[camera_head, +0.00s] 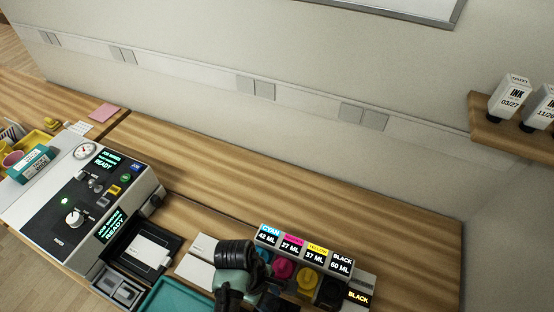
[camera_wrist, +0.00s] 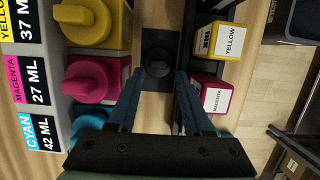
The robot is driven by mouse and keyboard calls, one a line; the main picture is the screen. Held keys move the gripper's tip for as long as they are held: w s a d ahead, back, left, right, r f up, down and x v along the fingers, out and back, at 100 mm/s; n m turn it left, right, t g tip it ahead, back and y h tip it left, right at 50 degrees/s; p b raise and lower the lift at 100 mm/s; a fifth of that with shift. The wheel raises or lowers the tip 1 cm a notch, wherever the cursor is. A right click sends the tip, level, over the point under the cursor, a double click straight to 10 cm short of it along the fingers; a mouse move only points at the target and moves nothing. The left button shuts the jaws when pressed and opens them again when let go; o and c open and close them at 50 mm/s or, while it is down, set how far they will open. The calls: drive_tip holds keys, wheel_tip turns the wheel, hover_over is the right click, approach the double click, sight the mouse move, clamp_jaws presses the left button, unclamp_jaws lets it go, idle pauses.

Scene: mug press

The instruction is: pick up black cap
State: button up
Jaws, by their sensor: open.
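In the wrist view, a small round black cap (camera_wrist: 158,67) with a raised grip sits on a black square pad (camera_wrist: 157,38). My gripper (camera_wrist: 161,77) is open, with its two blue fingers pointing toward the cap. The cap appears centred between the fingertips and just beyond them; I cannot tell the height gap. In the head view my arm covers this spot. A dark cap-like shape (camera_head: 330,292) shows there by the black-ink end of the tank row.
Left of the fingers in the wrist view stand a magenta cap (camera_wrist: 88,78) and a yellow cap (camera_wrist: 82,20), close by. On the right are a yellow ink box (camera_wrist: 222,40) and a magenta ink box (camera_wrist: 211,97). The press (camera_head: 85,190) stands left in the head view.

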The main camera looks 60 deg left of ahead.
sight(276, 307)
drive_tip(key=x, duration=0.4)
drive_tip(key=shift+w+f, duration=0.1)
drive_tip(key=shift+f, duration=0.35)
clamp_jaws()
